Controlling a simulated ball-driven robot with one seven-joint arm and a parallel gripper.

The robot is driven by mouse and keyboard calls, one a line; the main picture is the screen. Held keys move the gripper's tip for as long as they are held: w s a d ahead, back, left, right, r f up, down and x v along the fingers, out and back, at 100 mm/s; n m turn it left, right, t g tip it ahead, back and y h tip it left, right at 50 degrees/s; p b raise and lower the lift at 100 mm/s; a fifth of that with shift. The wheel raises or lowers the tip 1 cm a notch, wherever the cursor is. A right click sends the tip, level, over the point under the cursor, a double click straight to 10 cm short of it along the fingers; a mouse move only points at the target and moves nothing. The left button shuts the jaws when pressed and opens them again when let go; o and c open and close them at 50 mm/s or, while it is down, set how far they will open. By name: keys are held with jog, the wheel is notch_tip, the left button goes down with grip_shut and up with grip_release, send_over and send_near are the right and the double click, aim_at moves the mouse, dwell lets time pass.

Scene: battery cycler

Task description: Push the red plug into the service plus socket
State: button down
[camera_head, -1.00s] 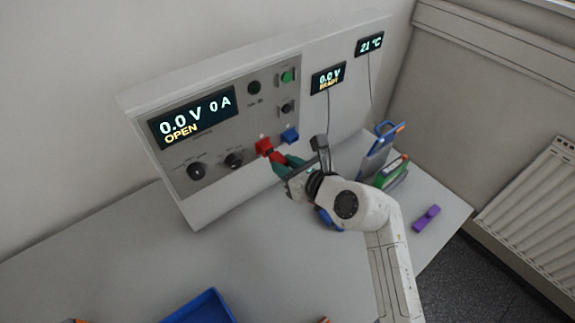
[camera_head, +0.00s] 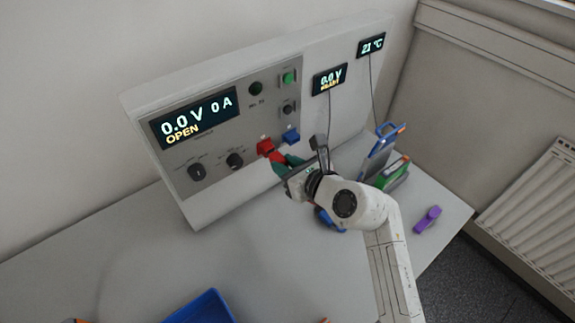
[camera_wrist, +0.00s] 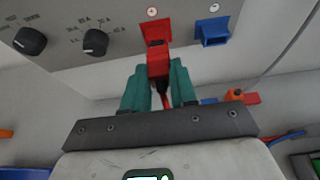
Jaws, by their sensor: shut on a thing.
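The red plug (camera_wrist: 158,68) sits between the green fingers of my gripper (camera_wrist: 160,82) in the wrist view. My gripper (camera_head: 279,160) is shut on it, right in front of the cycler panel. The red service plus socket (camera_wrist: 155,32) is straight ahead of the plug; it also shows in the head view (camera_head: 264,145). The plug's front end meets the socket's lower edge, and I cannot tell how deep it sits. The blue socket (camera_wrist: 213,32) is just to the right. In the head view the fingers partly hide the plug.
The cycler panel (camera_head: 215,145) has two knobs left of the sockets. Its display (camera_head: 195,118) reads 0.0 V, 0 A, OPEN. A blue tray (camera_head: 205,308) is at the front, a purple piece (camera_head: 428,219) at the right. Blue and green items stand behind my arm.

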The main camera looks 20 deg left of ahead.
jog(key=shift+w+a, duration=0.35)
dwell(0.4)
jog(key=c, duration=0.8)
grip_release()
jog(key=b+v, duration=0.1)
jog(key=v, duration=0.9)
jog(key=shift+s+d+b, duration=0.3)
jog(key=shift+b, duration=0.05)
jog(key=shift+r, duration=0.15)
